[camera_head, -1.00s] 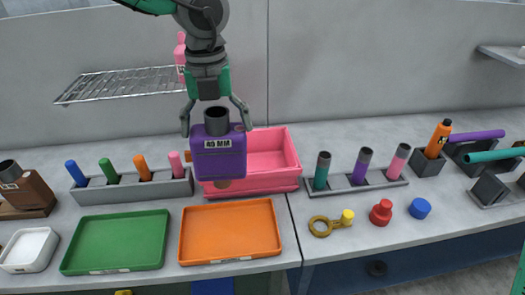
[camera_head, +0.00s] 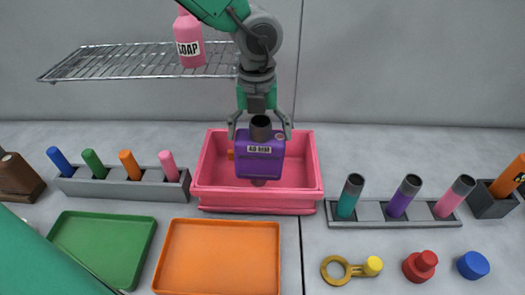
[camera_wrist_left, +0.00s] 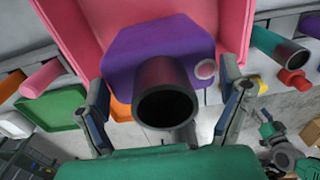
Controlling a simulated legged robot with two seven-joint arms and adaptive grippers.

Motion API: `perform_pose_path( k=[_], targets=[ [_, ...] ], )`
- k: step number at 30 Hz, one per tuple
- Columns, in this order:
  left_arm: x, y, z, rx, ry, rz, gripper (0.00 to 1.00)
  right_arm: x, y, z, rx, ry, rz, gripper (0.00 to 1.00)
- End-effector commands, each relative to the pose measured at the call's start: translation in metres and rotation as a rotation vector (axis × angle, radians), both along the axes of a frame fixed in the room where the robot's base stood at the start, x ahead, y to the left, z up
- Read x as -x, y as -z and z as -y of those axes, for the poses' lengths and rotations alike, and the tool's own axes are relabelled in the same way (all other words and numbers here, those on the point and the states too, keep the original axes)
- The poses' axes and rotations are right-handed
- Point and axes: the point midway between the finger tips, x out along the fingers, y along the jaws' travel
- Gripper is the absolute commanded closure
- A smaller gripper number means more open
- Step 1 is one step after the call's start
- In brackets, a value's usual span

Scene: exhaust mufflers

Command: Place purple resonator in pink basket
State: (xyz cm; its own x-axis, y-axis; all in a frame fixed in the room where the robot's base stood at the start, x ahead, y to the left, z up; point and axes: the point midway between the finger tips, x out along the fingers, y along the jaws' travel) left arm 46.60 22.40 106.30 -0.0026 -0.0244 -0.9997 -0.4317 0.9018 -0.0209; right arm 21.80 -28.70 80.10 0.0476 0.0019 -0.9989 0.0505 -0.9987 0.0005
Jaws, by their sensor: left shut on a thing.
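The purple resonator (camera_head: 260,160) is a boxy purple body with a dark pipe on top and a "40 MM" label. It is in front of or within the outline of the pink basket (camera_head: 258,202) in the head view, upright. My left gripper (camera_head: 260,128) is above it, its fingers on both sides of the dark pipe, shut on it. In the left wrist view the purple resonator (camera_wrist_left: 158,50) shows below the gripper (camera_wrist_left: 168,110), with the pink basket's wall (camera_wrist_left: 85,30) around it. I cannot tell if it touches the basket floor. My right gripper is not clearly in view.
A green tray (camera_head: 105,245) and an orange tray (camera_head: 220,258) lie in front. Grey racks with coloured pieces stand left (camera_head: 125,188) and right (camera_head: 370,212) of the basket.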

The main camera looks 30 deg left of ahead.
Motion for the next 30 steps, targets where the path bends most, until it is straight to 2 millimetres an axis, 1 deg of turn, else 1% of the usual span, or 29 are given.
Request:
perform_pose_path(
  k=[5, 12, 19, 20, 21, 30],
  targets=[
    [-0.001, 0.011, 0.0, 0.0, -0.001, 0.001, 0.63, 0.0, 0.0, 0.0, -0.001, -0.001, 0.001, 0.53],
    [-0.001, 0.04, 0.004, -0.004, 0.0, 0.0, 0.63, 0.0, 0.0, 0.0, -0.001, -0.001, 0.001, 0.53],
    [-0.001, 0.045, 0.005, -0.004, 0.0, -0.001, 0.63, 0.0, 0.001, 0.0, 0.0, -0.001, 0.001, 0.53],
    [0.0, 0.046, 0.004, -0.004, 0.0, -0.004, 0.04, 0.0, 0.001, 0.0, 0.0, -0.001, 0.001, 0.53],
    [0.0, 0.046, 0.003, -0.002, 0.0, -0.004, 0.0, 0.0, 0.001, 0.0, 0.0, 0.0, 0.001, 0.53],
    [0.0, 0.043, 0.0, 0.001, -0.001, 0.0, 0.0, 0.0, 0.001, 0.0, 0.0, -0.001, 0.001, 0.53]
  ],
)
